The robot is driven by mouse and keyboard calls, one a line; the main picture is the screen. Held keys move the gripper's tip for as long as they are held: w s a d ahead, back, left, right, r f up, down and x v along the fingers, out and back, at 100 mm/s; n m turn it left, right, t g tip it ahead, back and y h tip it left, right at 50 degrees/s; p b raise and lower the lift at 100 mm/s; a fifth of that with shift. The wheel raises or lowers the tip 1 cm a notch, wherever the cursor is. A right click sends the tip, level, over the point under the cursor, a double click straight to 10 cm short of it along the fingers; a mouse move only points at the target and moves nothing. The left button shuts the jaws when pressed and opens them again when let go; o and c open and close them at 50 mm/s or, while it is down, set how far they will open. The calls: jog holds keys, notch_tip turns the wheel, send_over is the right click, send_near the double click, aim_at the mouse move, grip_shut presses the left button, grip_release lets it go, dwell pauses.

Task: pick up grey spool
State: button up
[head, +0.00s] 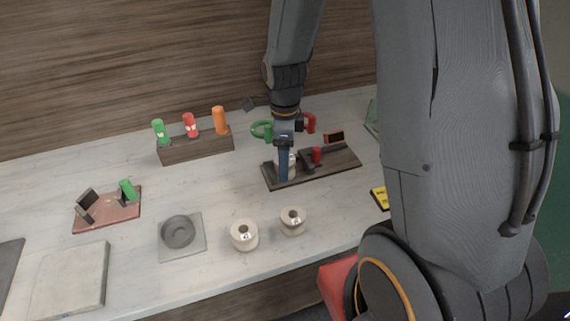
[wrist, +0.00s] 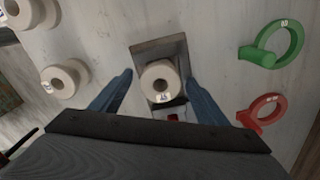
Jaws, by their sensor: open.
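Three pale grey-beige spools show, with little difference in colour between them. One spool (head: 292,160) stands on a dark wooden board (head: 345,169), partly hidden behind my gripper (head: 284,172). In the wrist view this spool (wrist: 173,78) shows its top and dark centre hole, with a small label on its rim. My gripper's blue fingers are open, one on each side of it, with gaps between. The other spools, a left one (head: 244,237) and a right one (head: 293,222), stand on the table nearer the front; both also show at the left of the wrist view.
A green ring-shaped piece (wrist: 272,45) and a red one (wrist: 262,110) lie beside the board. A red cylinder (head: 316,155) stands on the board. A wooden block (head: 195,145) holds coloured cylinders. A grey round dish (head: 178,231) lies left of the spools.

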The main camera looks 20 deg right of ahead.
jog(key=shift+f, duration=0.55)
jog(key=shift+c, duration=0.4)
jog(key=c, duration=1.3)
jog(key=shift+r, duration=0.15)
jog(key=shift+r, duration=5.55)
